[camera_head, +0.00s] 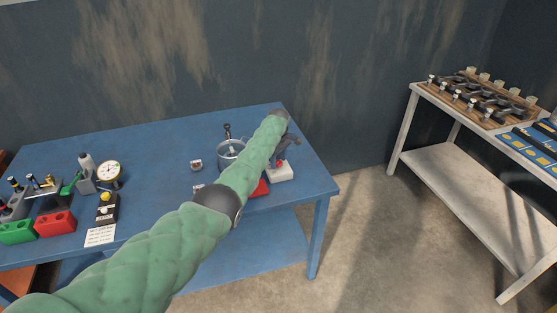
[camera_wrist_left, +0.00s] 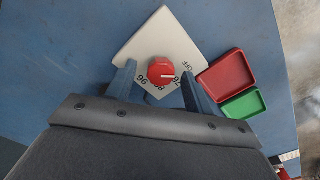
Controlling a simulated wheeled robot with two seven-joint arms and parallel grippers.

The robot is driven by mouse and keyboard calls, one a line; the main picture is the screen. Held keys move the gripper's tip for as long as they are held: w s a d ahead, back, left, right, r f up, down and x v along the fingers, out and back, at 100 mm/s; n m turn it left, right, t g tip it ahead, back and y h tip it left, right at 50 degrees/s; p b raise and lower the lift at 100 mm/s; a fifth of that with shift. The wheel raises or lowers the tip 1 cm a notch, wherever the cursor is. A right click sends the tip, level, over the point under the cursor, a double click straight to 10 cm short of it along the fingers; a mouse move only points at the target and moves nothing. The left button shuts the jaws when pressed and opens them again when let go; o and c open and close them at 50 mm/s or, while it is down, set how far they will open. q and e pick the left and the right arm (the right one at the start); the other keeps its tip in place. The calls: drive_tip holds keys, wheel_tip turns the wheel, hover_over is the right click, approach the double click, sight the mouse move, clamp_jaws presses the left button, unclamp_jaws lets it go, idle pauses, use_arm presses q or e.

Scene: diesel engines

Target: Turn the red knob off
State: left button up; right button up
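The red knob (camera_wrist_left: 161,71) sits on a white plate (camera_wrist_left: 157,31) with printed marks around it, OFF at its right. A pale line on the knob points right, below the OFF mark. In the head view the white unit (camera_head: 282,173) stands near the blue table's right edge, and the knob is mostly hidden by my gripper. My left gripper (camera_head: 287,144) is over the unit. Its fingers are apart, one at each side of the knob in the wrist view, with visible space between them and the knob. My right gripper is not in view.
A red tray (camera_wrist_left: 226,80) and a green tray (camera_wrist_left: 243,104) lie beside the plate. A metal pot (camera_head: 229,155) stands left of my arm. A white workbench (camera_head: 445,165) is at right, across open floor.

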sight(279, 162)
use_arm(q)
drive_tip(key=shift+r, duration=0.3)
wheel_tip(279, 162, up, 6)
drive_tip(key=shift+f+b, duration=0.2)
drive_tip(key=shift+b, duration=0.95)
drive_tip(key=shift+r, duration=0.8)
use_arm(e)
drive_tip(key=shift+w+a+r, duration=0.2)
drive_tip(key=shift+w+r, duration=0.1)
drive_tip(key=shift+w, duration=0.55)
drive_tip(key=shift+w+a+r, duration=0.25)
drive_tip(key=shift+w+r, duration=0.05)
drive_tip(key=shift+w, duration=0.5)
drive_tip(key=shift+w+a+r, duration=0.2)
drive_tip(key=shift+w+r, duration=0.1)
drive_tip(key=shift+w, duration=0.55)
use_arm(q)
drive_tip(key=shift+f, duration=0.15)
